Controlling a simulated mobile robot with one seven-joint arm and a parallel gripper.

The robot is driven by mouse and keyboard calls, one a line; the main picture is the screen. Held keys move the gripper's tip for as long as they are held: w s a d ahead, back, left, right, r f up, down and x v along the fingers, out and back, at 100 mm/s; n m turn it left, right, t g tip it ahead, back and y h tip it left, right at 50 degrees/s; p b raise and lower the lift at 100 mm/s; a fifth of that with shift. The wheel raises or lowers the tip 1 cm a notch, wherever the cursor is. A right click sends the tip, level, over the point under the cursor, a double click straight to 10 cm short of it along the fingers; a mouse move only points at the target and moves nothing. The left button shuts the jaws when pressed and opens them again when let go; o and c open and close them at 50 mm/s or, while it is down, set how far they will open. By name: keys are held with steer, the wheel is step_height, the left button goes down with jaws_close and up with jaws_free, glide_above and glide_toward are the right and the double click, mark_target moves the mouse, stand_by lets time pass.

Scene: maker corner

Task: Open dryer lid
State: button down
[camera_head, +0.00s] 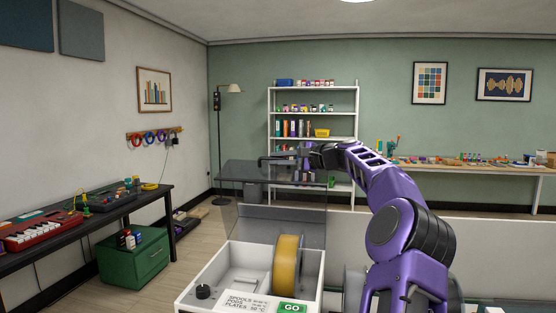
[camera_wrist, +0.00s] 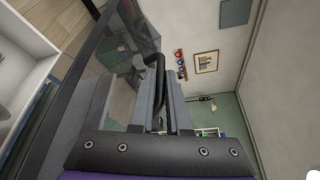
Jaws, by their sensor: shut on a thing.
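The dryer (camera_head: 204,272) is a white open-topped box at the bottom centre of the head view, with a label and a green GO button on its front. Its smoky see-through lid (camera_head: 240,172) is raised well above the box, so the inside shows. A yellow-brown spool (camera_head: 287,266) stands upright in the right part. My gripper (camera_head: 297,160) is at the lid's raised edge, shut on the dark lid handle (camera_head: 272,160). In the wrist view the black handle (camera_wrist: 157,66) lies between the fingers (camera_wrist: 164,100), with the lid's dark frame (camera_wrist: 78,75) to the left.
A black bench (camera_head: 90,215) with a red keyboard (camera_head: 42,230) stands at left, above a green cabinet (camera_head: 135,257). White shelves (camera_head: 313,127) and a long table (camera_head: 470,170) with small items are at the back. Open floor (camera_head: 200,240) lies left of the dryer.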

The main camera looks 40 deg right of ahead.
steer(key=shift+d+f, duration=0.1)
steer(key=shift+f, duration=0.05)
steer(key=c, duration=1.2)
jaws_free()
steer(key=shift+o, duration=0.2)
steer(key=v, duration=1.7)
steer(key=shift+s, duration=0.2)
